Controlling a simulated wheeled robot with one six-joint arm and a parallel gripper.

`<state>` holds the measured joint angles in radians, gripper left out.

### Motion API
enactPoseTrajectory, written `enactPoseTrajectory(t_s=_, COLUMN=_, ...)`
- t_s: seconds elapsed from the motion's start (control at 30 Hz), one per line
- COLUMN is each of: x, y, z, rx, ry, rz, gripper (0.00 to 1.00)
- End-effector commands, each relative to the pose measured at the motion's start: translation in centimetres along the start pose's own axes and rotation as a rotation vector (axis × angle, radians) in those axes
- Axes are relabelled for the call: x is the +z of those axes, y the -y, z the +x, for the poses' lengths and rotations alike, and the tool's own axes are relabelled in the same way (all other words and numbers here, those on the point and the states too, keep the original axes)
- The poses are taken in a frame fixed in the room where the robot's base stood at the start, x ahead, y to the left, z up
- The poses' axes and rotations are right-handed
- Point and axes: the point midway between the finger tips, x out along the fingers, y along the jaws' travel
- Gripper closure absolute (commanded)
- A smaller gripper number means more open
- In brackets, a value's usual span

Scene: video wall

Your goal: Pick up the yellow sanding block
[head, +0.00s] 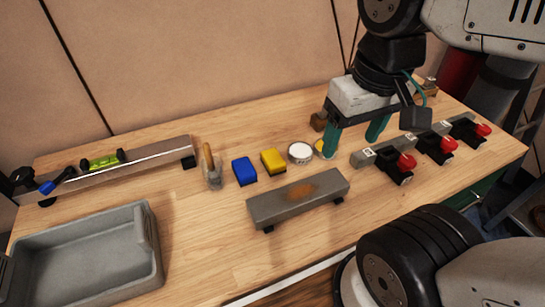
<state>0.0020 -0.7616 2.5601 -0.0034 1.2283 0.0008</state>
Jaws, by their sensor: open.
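The yellow sanding block (273,161) lies on the wooden table near its middle, with a dark underside. A similar blue block (244,171) lies just to its left. My gripper (350,146) is at the right, fingers pointing down, apart from the yellow block. Its two green fingers are spread open and nothing shows between them. The left finger partly hides a round yellow-topped item (320,149). The yellow block itself is unobstructed in this view.
A white-topped round tin (300,153) stands between the yellow block and my gripper. A grey bar with a rusty patch (298,199) lies in front. Red-knobbed clamps (437,147) are right.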

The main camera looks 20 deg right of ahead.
Motion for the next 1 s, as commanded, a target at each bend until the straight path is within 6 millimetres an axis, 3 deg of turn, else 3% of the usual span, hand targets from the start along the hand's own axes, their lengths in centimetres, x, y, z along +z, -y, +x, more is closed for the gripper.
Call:
enactPoseTrajectory(t_s=0.43, x=0.0, y=0.0, z=0.0, rx=0.0, ry=0.0, rz=0.0, gripper=0.31)
enactPoseTrajectory(t_s=0.5, x=0.0, y=0.0, z=0.0, rx=0.0, ry=0.0, rz=-0.001, gripper=0.27)
enactPoseTrajectory(t_s=0.67, x=-0.3, y=0.1, z=1.0, rx=-0.001, ry=0.05, rz=-0.008, gripper=0.27)
enactPoseTrajectory(t_s=0.83, x=-2.0, y=0.5, z=3.1, rx=-0.001, ry=0.165, rz=-0.022, gripper=0.27)
enactPoseTrajectory(t_s=1.0, x=-5.3, y=0.9, z=5.9, rx=0.0, ry=0.243, rz=-0.032, gripper=0.27)
